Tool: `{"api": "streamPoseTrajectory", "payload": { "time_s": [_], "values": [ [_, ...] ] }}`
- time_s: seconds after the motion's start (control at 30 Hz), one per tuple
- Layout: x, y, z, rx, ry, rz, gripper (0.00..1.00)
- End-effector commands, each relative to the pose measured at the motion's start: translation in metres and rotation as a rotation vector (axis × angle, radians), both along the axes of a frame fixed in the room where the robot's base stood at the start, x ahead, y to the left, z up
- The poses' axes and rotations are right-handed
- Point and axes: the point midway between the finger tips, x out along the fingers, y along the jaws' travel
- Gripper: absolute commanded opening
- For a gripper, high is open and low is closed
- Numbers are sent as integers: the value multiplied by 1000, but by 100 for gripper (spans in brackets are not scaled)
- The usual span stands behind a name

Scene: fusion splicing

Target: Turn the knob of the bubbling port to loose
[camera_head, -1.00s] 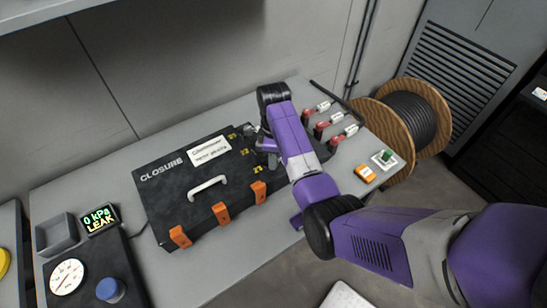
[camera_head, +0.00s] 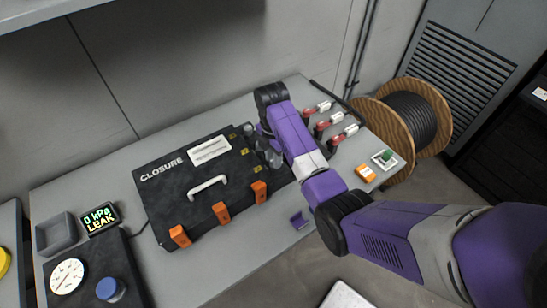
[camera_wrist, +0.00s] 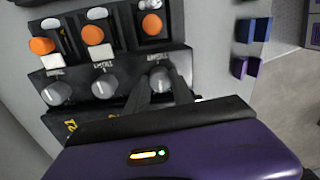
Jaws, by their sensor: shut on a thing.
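In the wrist view, three round grey knobs stand in a row on a black strip: a left knob (camera_wrist: 57,93), a middle knob (camera_wrist: 104,87) and a right knob (camera_wrist: 160,75). The labels are too small to tell which port each serves. My gripper (camera_wrist: 163,78) is shut on the right knob, one dark finger at either side. The black closure case (camera_head: 170,215) lies on the bench in the head view. My gripper (camera_head: 273,157) is at its right end, where my arm partly hides the knobs. The display (camera_head: 100,218) reads 0 kPa LEAK.
Several red-and-white fittings (camera_head: 331,122) stand right of the case. An orange block (camera_head: 366,173) and a green switch (camera_head: 386,157) sit near the bench's right edge. A gauge (camera_head: 67,276) and blue knob (camera_head: 110,289) are at front left. A cable reel (camera_head: 435,115) stands beyond.

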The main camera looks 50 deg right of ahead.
Motion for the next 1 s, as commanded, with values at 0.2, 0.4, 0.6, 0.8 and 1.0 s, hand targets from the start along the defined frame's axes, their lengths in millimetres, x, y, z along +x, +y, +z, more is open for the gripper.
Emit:
{"api": "streamPoseTrajectory", "payload": {
  "time_s": [0.2,0.4,0.6,0.8,1.0],
  "values": [
    [2,2,3,1,-4,64,0],
    [2,2,3,1,-4,81,0],
    [2,2,3,1,-4,81,0],
    [2,2,3,1,-4,80,46],
    [1,1,1,1,-2,77,50]
  ]
}}
